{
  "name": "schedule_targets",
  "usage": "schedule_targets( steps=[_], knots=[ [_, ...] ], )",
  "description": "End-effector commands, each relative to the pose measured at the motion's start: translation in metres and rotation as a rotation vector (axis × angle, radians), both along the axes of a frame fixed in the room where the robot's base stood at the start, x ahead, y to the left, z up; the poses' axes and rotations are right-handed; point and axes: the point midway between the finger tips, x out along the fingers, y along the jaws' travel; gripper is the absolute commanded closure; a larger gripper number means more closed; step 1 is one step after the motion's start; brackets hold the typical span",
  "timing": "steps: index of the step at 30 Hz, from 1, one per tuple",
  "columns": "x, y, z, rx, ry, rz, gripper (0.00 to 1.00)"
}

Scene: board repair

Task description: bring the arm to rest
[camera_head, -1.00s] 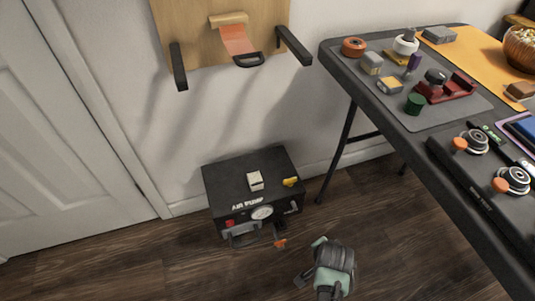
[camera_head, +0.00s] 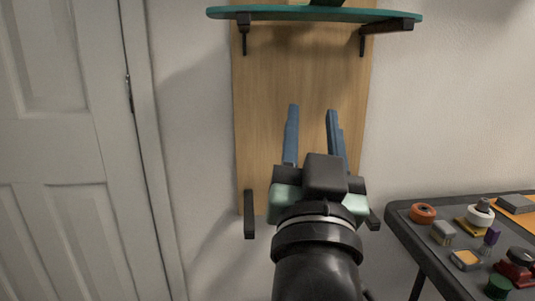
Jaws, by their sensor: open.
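My gripper (camera_head: 312,112) is in the middle of the head view, in front of the wooden wall panel (camera_head: 270,90). Its two blue fingers point up and stand apart, with only the panel showing between them. Nothing is held. My black arm comes up from the bottom of the picture and hides the lower part of the panel.
A teal board (camera_head: 300,13) rests on black brackets at the top of the panel. A lower black bracket (camera_head: 249,213) sticks out at left. A table (camera_head: 405,225) with tape rolls and small parts stands at right. A white door (camera_head: 60,130) is at left.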

Motion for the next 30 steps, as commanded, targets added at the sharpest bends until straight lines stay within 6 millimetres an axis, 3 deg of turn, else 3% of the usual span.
schedule_targets(
  steps=[1,6,9,30],
  knots=[
    [-0.025,0.015,0.032,-0.037,-0.092,0.013,0.57],
    [-0.119,0.054,0.114,-0.143,-0.384,0.023,0.57],
    [-0.114,0.052,0.16,-0.145,-0.371,0.019,0.57],
    [-0.112,0.052,0.372,-0.143,-0.365,0.021,0.57]
  ],
)
